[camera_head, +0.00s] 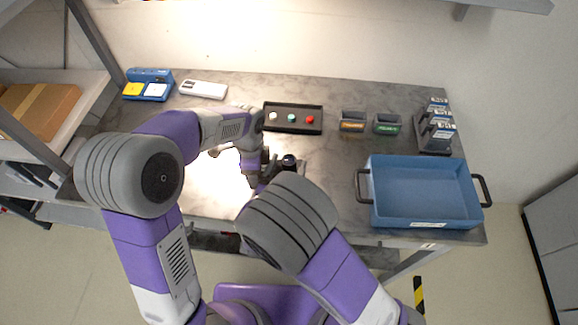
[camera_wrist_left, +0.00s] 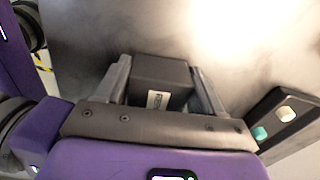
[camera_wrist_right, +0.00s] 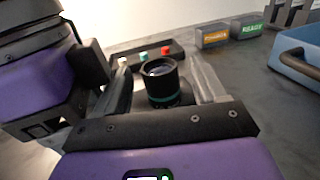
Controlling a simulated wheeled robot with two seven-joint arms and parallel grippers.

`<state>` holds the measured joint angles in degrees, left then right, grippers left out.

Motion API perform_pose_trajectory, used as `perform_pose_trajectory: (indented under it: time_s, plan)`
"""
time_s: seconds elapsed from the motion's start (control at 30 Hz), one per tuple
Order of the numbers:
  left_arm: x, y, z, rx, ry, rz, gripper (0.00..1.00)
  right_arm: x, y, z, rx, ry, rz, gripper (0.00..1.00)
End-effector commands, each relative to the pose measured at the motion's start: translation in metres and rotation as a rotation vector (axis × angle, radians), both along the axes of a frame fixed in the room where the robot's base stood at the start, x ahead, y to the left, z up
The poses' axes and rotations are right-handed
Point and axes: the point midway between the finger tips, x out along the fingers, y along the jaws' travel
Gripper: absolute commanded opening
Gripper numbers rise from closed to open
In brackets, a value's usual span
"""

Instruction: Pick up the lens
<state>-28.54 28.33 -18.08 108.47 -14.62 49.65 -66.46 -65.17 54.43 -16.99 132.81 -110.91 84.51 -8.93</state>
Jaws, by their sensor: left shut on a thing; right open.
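The lens (camera_wrist_right: 162,82) is a short black cylinder with a teal ring near its base. It stands upright between the two fingers of my right gripper (camera_wrist_right: 160,84), which is open with a gap visible beside the lens. In the head view the lens (camera_head: 289,160) shows as a dark round top, and my right arm hides most of the right gripper. My left gripper (camera_wrist_left: 160,75) is shut on a black box (camera_wrist_left: 160,72) with a small white label. In the head view the left gripper (camera_head: 260,176) is close to the left of the lens, and the box is hard to make out.
A black tray (camera_head: 293,130) with white, green and red buttons lies behind the lens. Two labelled blocks (camera_head: 353,121) (camera_head: 387,124) and a rack (camera_head: 434,140) stand farther right. A blue bin (camera_head: 425,218) is at the right. A blue card holder (camera_head: 150,76) and white device (camera_head: 203,89) sit back left.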

Motion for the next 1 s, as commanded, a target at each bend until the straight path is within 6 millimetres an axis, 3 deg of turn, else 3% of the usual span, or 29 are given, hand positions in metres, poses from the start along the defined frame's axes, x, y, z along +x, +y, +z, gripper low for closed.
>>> perform_pose_trajectory:
  time_s: [0.17, 0.6, 0.87, 1.0]
  plan:
    - [0.0, 0.0, 0.0, 0.0, 0.0, 0.001, 0.37, 0.0, 0.0, 0.0, 0.0, 0.0, 0.0, 0.71]
    - [0.0, 0.0, 0.0, 0.0, 0.0, 0.0, 0.37, 0.0, 0.0, 0.0, 0.0, 0.0, 0.0, 0.06]
    - [0.0, 0.0, 0.0, 0.0, 0.0, 0.0, 0.37, 0.0, 0.0, 0.002, 0.001, -0.001, 0.0, 0.06]
    - [0.0, 0.0, 0.0, 0.0, 0.0, 0.0, 0.37, 0.0, 0.0, 0.016, 0.005, -0.005, 0.0, 0.06]
